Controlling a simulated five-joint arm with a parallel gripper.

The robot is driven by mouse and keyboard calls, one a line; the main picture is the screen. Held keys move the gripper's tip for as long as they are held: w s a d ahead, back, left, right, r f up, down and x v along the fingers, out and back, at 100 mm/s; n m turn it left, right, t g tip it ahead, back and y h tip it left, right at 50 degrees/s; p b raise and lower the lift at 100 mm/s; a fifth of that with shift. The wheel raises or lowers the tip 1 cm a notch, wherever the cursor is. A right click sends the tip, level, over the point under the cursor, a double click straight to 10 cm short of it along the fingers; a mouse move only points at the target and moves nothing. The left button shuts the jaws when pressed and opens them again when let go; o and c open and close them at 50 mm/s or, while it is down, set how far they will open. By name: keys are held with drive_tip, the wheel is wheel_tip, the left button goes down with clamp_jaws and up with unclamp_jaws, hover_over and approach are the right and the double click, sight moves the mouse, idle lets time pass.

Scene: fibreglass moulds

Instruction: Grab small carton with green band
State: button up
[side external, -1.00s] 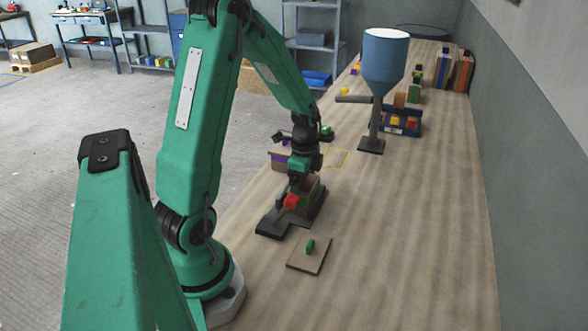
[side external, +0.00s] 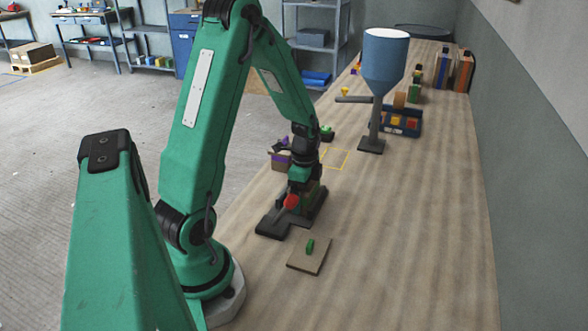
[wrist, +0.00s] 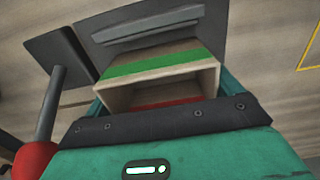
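The small carton (wrist: 158,70), light brown with a green band, is at the middle of the wrist view, with its near end looking open and something red inside. In the side view it is mostly hidden behind my gripper, with a bit of it (side external: 317,194) showing. My gripper (side external: 302,188) is low over the carton. In the wrist view, teal parts of my gripper (wrist: 160,105) show at both sides of the carton. Whether they press on it cannot be seen.
A dark grey stand (side external: 272,223) with a red knob (side external: 291,201) is beside the carton. A board with a green piece (side external: 310,246) lies nearer. A purple-banded box (side external: 281,160) and a blue funnel on a post (side external: 385,60) stand farther back.

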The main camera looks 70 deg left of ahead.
drive_tip(key=shift+c, duration=0.5)
drive_tip(key=shift+r, duration=0.1)
wheel_tip(320, 180, up, 10)
idle(0.4)
drive_tip(key=shift+w, duration=0.15)
idle(0.5)
